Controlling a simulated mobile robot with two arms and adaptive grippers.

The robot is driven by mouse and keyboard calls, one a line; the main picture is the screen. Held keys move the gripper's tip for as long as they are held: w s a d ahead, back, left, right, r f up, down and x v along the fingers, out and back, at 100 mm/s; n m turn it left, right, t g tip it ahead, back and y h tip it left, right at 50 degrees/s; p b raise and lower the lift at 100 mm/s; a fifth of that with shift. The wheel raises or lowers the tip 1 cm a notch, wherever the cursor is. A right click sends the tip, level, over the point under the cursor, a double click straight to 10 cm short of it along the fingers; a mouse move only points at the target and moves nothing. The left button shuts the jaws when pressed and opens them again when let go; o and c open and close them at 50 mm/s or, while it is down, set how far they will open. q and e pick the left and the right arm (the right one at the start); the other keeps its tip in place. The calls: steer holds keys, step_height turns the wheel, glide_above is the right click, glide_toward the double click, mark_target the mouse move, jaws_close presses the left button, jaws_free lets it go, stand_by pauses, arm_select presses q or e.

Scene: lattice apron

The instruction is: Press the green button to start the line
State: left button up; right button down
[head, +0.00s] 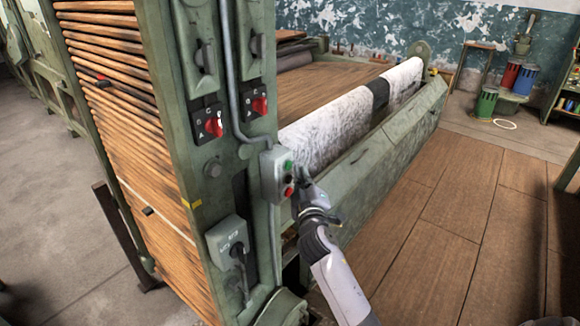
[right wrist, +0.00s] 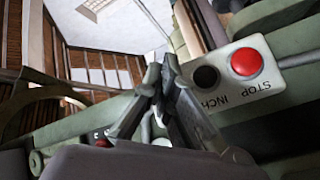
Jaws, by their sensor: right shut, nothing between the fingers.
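The green button (head: 288,164) is at the top of a small grey control box (head: 270,176) on the machine's green post. A red button (head: 289,192) sits at the bottom of the same box. My right gripper (head: 300,176) is shut and empty, its tips close to the right of the box. In the right wrist view, the closed fingertips (right wrist: 165,70) are beside the black button (right wrist: 206,76), with the red button further right. The green button does not show there and seems hidden behind the fingers. I cannot tell whether the tips touch it. My left gripper is not in view.
The post (head: 190,120) also carries red rotary switches (head: 213,126) and a grey lower box (head: 231,244). A pale fabric roll (head: 335,125) lies along the machine behind my gripper. The wooden floor (head: 440,230) at right is clear. Coloured bins (head: 510,76) stand at the back right.

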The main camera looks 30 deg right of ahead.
steer(key=shift+w, duration=0.15)
stand_by(0.4)
steer(key=shift+w+a, duration=0.2)
steer(key=shift+w, duration=0.1)
